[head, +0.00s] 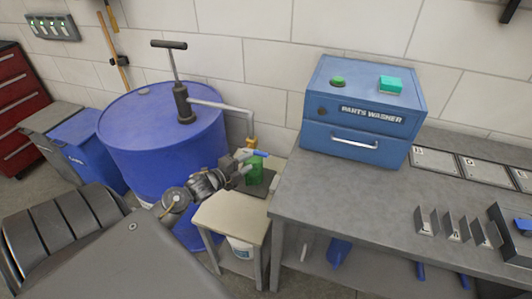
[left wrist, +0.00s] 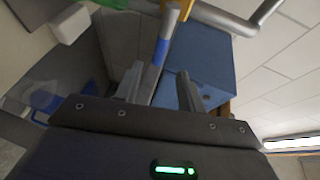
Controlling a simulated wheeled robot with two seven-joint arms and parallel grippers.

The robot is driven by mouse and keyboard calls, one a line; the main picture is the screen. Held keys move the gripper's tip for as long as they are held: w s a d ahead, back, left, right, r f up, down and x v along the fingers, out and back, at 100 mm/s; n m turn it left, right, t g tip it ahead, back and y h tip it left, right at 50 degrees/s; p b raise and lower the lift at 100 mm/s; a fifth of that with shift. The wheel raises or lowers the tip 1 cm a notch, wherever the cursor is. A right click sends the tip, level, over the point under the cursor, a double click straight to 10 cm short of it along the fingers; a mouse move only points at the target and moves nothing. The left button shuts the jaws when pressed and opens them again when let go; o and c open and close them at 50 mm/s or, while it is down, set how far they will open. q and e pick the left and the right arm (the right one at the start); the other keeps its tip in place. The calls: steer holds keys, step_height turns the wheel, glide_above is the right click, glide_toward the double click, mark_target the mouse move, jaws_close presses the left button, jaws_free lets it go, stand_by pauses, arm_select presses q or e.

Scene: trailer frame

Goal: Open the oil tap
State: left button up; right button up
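The oil tap (head: 251,143) is a small brass-coloured fitting at the end of the grey spout from the drum pump. A blue lever (head: 261,153) shows beside it. A green container (head: 255,172) stands below the tap. My left gripper (head: 245,164) is close to the lever and in front of the container. In the left wrist view its two fingers (left wrist: 159,85) are apart, and a grey bar with a blue band (left wrist: 162,52) shows between or just beyond them. I cannot tell whether they touch it. My right gripper is not in view.
A blue drum (head: 150,140) with a hand pump (head: 183,103) stands behind my left arm. A small stand (head: 230,218) is below the gripper. The grey workbench (head: 340,195) with a blue parts washer (head: 358,110) is at the right. The bench's near left part is clear.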

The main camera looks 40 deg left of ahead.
mark_target(261, 155)
arm_select(q)
steer(key=w, duration=0.3)
steer(key=w+f+p, duration=0.1)
steer(key=w, duration=0.3)
steer(key=w+f, duration=0.1)
steer(key=w, duration=0.2)
steer(key=shift+w+d, duration=0.2)
steer(key=shift+d, duration=0.15)
jaws_close()
